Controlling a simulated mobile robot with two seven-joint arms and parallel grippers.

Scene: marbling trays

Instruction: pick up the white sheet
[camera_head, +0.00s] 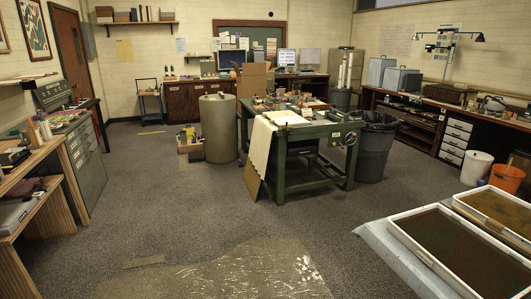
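A flat white sheet-like piece (286,117) lies on top of the green workbench (310,133) in the middle of the room. A long cream sheet (261,146) hangs down over the bench's left end. I cannot tell which of these is the white sheet. Two white-rimmed marbling trays stand at the lower right; the near tray (425,255) holds dark liquid and the far tray (460,203) holds brownish-orange liquid. Neither of my grippers shows in the head view.
A grey bin (376,150) stands right of the bench and a beige drum (218,128) left of it. A shiny, wet-looking patch or clear sheet (235,275) covers the near floor. White (476,168) and orange (507,178) buckets stand at right. Grey floor between is open.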

